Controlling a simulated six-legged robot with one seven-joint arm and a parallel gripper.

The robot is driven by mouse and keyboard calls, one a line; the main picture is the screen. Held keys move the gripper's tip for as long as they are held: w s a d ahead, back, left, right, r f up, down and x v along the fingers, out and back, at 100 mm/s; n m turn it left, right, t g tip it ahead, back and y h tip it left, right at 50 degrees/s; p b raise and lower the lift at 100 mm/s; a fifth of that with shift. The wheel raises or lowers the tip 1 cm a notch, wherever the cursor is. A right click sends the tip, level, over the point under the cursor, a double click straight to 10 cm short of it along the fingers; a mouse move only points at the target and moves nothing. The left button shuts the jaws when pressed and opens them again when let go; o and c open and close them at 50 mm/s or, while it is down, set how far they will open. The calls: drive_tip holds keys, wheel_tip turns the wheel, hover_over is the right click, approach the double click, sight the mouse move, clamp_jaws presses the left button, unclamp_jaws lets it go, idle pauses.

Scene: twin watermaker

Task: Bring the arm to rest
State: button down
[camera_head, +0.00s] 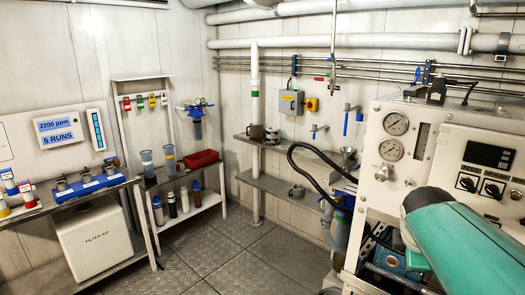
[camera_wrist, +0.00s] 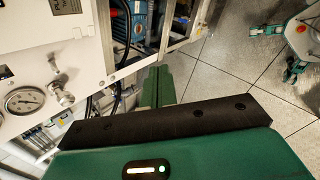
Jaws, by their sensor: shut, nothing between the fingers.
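My arm (camera_head: 470,245) reaches in from the lower right of the head view, a teal link with a dark grey joint in front of the machine panel. My gripper (camera_wrist: 157,82) shows in the wrist view as green fingers beyond a black bar and a green housing with a lit strip. The fingers are together with nothing held, over the floor beside the machine's frame. In the head view the gripper cannot be clearly made out behind the arm link.
The watermaker panel (camera_head: 396,150) with gauges stands close to the arm; a gauge (camera_wrist: 24,100) shows at left in the wrist view. Shelves (camera_head: 290,185) line the back wall. A bench (camera_head: 75,205) stands left. Tiled floor (camera_head: 235,258) is clear between. My legs (camera_wrist: 300,40) show at upper right.

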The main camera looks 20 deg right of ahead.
drive_tip(key=a+f+m+y, duration=0.1)
drive_tip(key=a+m+y, duration=0.1)
drive_tip(key=a, duration=0.8)
drive_tip(key=s+a+f+m+t+y, duration=0.1)
drive_tip(key=a+m, duration=0.4)
drive_tip(key=a, duration=0.5)
drive_tip(key=s+a+f+m+y, duration=0.1)
drive_tip(key=a+f+m+y, duration=0.1)
drive_tip(key=a, duration=0.7)
drive_tip(key=shift+a+f+m+y, duration=0.4)
drive_tip(key=shift+f+m, duration=0.3)
drive_tip(key=shift+m, duration=0.1)
drive_tip(key=shift+d, duration=0.25)
